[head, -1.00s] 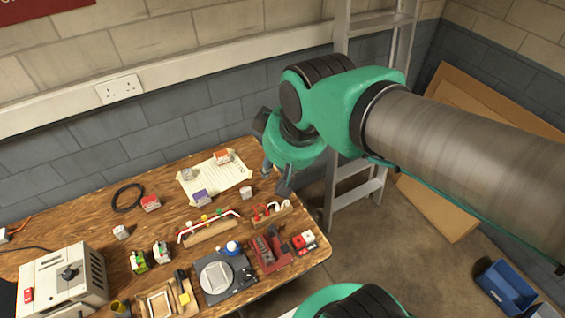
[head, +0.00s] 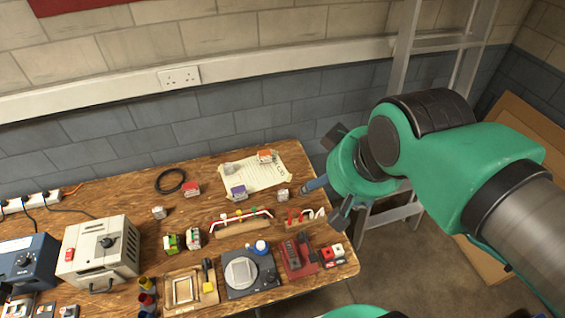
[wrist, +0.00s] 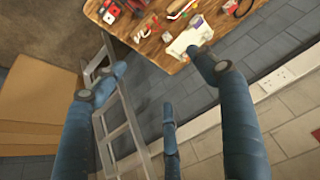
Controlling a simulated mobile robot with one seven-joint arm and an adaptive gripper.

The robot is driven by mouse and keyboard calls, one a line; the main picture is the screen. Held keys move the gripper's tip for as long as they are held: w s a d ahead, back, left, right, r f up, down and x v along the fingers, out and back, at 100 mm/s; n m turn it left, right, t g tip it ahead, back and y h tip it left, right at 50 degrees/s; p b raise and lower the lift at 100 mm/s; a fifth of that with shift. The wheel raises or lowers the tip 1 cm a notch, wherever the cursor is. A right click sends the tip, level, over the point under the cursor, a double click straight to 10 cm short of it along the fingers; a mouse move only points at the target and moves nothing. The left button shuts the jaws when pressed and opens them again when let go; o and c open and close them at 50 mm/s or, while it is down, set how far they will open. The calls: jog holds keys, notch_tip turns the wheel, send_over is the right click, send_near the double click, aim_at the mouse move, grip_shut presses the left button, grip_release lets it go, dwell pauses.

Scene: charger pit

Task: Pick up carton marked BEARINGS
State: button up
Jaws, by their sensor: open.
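Several small cartons lie on the wooden workbench (head: 120,190); their print is too small to read, so I cannot tell which is marked BEARINGS. In the head view there is a red-and-white one (head: 192,189), a purple one (head: 238,193), an orange one (head: 265,157), a pale one (head: 283,195), another pale one (head: 159,212), and green (head: 171,243) and green-and-white ones (head: 193,238). My gripper (head: 322,187) is open and empty, with fingers spread, by the bench's right end. In the wrist view, my gripper (wrist: 155,75) has the bench beyond its fingers.
A sheet of paper (head: 262,176) lies under some cartons. A rack with red and white handles (head: 240,226), a black scale (head: 249,274), a red device (head: 298,256) and a grey power unit (head: 100,250) crowd the front. A ladder (head: 400,60) stands behind my arm.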

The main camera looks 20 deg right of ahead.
jog(key=w+f+b, duration=0.1)
jog(key=w+f, duration=0.3)
jog(key=w, duration=1.2)
jog(key=w+f, duration=0.3)
jog(key=w, duration=1.3)
jog(key=w+f, duration=1.1)
jog(key=f, duration=0.4)
jog(key=w+a+f+g, duration=0.1)
jog(key=w+f, duration=1)
jog(key=f, duration=0.4)
jog(key=shift+w+a+b, duration=0.3)
jog(key=shift+b, duration=0.1)
jog(key=shift+f, duration=0.15)
jog(key=b, duration=0.2)
send_near(264, 153)
jog(key=shift+x, duration=2.35)
